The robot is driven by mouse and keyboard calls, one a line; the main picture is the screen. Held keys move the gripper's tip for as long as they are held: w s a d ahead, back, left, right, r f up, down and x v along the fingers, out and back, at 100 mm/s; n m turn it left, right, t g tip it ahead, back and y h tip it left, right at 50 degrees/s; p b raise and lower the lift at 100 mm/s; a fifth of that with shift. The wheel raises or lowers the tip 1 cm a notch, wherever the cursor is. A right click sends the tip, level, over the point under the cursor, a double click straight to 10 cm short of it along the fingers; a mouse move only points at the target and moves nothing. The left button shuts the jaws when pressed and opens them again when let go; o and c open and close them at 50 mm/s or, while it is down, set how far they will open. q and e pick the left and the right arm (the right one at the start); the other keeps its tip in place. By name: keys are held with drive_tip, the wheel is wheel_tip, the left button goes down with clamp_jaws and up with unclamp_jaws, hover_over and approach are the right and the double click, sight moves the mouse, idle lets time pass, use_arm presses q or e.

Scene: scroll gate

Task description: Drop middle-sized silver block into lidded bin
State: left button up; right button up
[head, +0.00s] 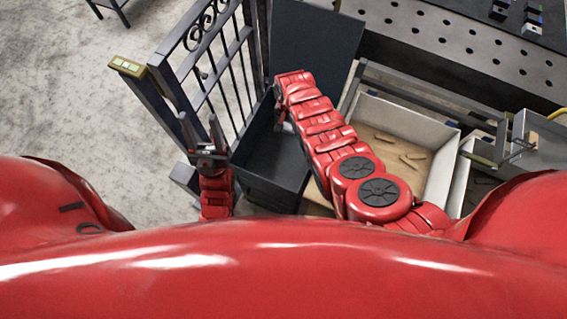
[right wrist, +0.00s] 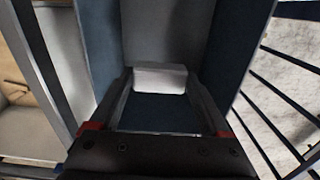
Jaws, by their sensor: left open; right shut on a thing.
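The dark lidded bin (head: 268,160) stands near the middle of the head view. Its lid (head: 312,42) is raised behind it. In the right wrist view, my right gripper (right wrist: 159,82) is shut on a pale silver block (right wrist: 160,74), between its fingertips. Dark blue bin walls (right wrist: 232,60) surround the gripper there, and the block shows above the bin floor. I cannot tell the block's size against others. In the head view, my right arm reaches over the bin and hides most of that gripper. My left gripper (head: 202,130) is open and empty, left of the bin.
A black scroll gate (head: 212,70) stands left of the bin, close to my left gripper. A white-walled box (head: 405,118) with brown pieces is right of my right arm. A perforated dark table (head: 470,45) is at the back right. Open floor lies left.

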wheel_tip(320, 180, down, 4)
drive_tip(key=b, duration=0.3)
drive_tip(key=shift+f, duration=0.15)
drive_tip(key=o, duration=1.3)
drive_tip(key=shift+o, duration=0.2)
